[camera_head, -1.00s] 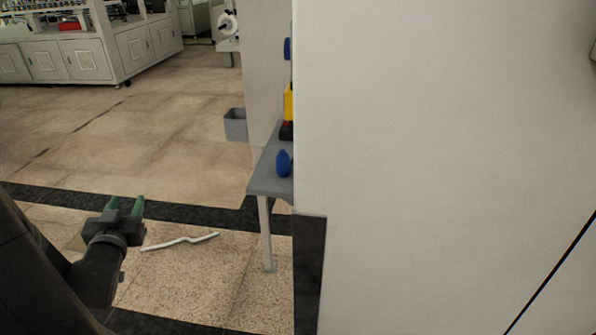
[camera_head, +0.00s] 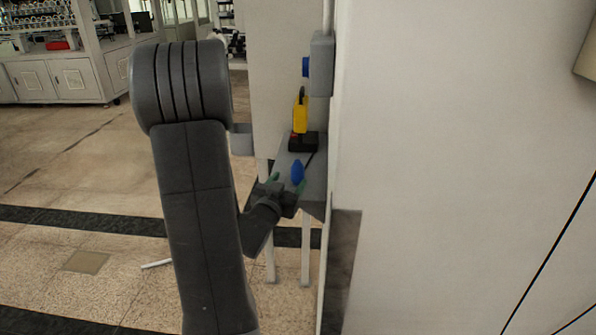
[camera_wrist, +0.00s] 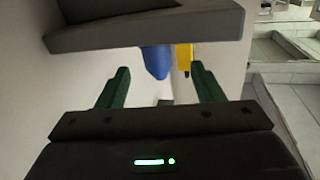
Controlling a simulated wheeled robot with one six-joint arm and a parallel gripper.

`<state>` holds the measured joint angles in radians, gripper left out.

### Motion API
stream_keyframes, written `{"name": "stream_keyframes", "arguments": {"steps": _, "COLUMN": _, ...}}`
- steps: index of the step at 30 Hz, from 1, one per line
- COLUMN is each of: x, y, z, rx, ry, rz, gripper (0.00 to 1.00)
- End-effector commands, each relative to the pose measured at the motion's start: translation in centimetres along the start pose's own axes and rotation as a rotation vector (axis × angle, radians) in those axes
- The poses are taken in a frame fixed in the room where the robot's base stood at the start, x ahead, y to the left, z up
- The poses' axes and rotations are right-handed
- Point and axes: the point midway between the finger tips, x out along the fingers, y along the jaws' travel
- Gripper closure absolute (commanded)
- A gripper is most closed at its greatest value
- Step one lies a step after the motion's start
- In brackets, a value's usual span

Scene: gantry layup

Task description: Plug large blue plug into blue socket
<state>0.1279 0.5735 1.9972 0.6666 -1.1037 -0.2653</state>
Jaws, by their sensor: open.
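The large blue plug (camera_head: 297,172) stands on a small grey shelf table (camera_head: 314,184) by the white wall. It also shows in the wrist view (camera_wrist: 155,62), ahead of the gap between my fingertips. My gripper (camera_head: 287,183), with green fingers, is open and empty at the table's near edge, close to the plug. It also shows in the wrist view (camera_wrist: 160,82). The blue socket (camera_head: 306,67) sits on the left side of a grey wall box (camera_head: 322,64), above the table. Its face is seen edge-on.
A yellow tool (camera_head: 300,116) stands on a black and red base (camera_head: 303,142) behind the plug. A grey bin (camera_head: 241,139) is left of the table. A large white wall (camera_head: 450,150) fills the right side. A white strip (camera_head: 156,264) lies on the floor.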

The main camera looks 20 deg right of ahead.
Motion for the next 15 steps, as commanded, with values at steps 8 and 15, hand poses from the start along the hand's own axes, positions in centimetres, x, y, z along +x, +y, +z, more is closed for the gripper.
{"name": "stream_keyframes", "arguments": {"steps": 8, "x": 3.1, "y": 0.0, "z": -0.1, "rx": 0.0, "ry": 0.0, "rz": 0.0, "gripper": 0.39}}
{"name": "stream_keyframes", "arguments": {"steps": 15, "x": 6.0, "y": 0.5, "z": -1.1, "rx": 0.0, "ry": -0.001, "rz": 0.003, "gripper": 0.39}}
